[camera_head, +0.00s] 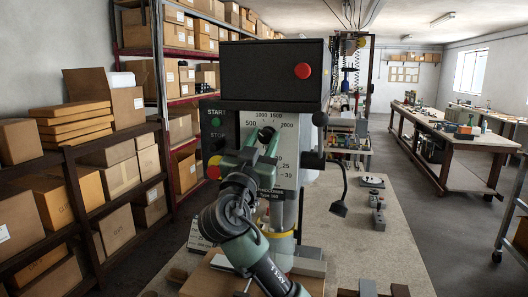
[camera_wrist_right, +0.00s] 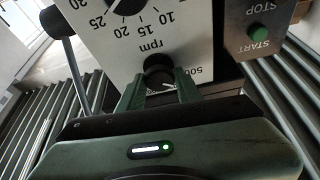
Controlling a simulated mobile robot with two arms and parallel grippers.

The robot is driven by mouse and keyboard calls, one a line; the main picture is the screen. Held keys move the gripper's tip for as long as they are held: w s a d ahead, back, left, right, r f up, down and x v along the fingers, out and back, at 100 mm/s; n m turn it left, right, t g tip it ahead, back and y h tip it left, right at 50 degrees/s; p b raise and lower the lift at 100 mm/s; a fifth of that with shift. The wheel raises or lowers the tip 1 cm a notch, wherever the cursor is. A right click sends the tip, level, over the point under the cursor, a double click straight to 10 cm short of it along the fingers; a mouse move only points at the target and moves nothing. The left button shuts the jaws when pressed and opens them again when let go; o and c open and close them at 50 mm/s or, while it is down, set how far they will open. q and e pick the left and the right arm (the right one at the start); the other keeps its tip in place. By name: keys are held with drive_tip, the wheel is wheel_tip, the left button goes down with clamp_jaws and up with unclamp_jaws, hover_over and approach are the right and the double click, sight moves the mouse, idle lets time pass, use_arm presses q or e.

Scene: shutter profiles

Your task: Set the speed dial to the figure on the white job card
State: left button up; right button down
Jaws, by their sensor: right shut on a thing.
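The speed dial is a black knob (camera_head: 266,134) on the white front panel (camera_head: 290,128) of a drill press, with figures from 500 to 2000 around it. My right gripper (camera_head: 262,147) is at the dial, its green fingers shut on the knob. In the right wrist view the panel is upside down, and the fingers (camera_wrist_right: 158,88) hold the knob (camera_wrist_right: 158,70) from both sides below the "rpm" mark. The dial's pointer setting is hidden or too small to read. A white card (camera_head: 199,236) stands low at the left of the press; its writing is unreadable. My left gripper is out of view.
The black press head (camera_head: 268,78) carries a red button (camera_head: 302,71). Shelves of boxes stand left.

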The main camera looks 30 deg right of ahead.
drive_tip(key=m+g+b, duration=0.1)
drive_tip(key=m+b, duration=0.1)
drive_tip(key=b, duration=0.1)
drive_tip(key=m+g+h+b, duration=0.1)
drive_tip(key=m+b, duration=0.2)
drive_tip(key=b, duration=0.1)
drive_tip(key=m+g+b, duration=0.2)
drive_tip(key=m+b, duration=0.1)
drive_tip(key=b, duration=0.1)
drive_tip(key=shift+w+a+f+h, duration=0.1)
drive_tip(key=shift+f+h, duration=0.2)
drive_tip(key=shift+r+m+b, duration=0.1)
drive_tip(key=shift+m+b, duration=0.4)
drive_tip(key=shift+m, duration=0.2)
drive_tip(key=shift+r+m+g+b, duration=0.15)
drive_tip(key=shift+m+g+b, duration=0.35)
drive_tip(key=shift+m+g, duration=0.5)
drive_tip(key=shift+r+m, duration=0.1)
drive_tip(key=shift+m, duration=1.1)
drive_tip(key=shift+m+g+y+p, duration=0.15)
drive_tip(key=shift+m+g+y, duration=0.3)
drive_tip(key=shift+m, duration=0.7)
drive_tip(key=shift+m+g+y+p, duration=0.2)
drive_tip(key=shift+m+g, duration=0.35)
drive_tip(key=shift+m, duration=0.6)
drive_tip(key=c, duration=1)
unclamp_jaws()
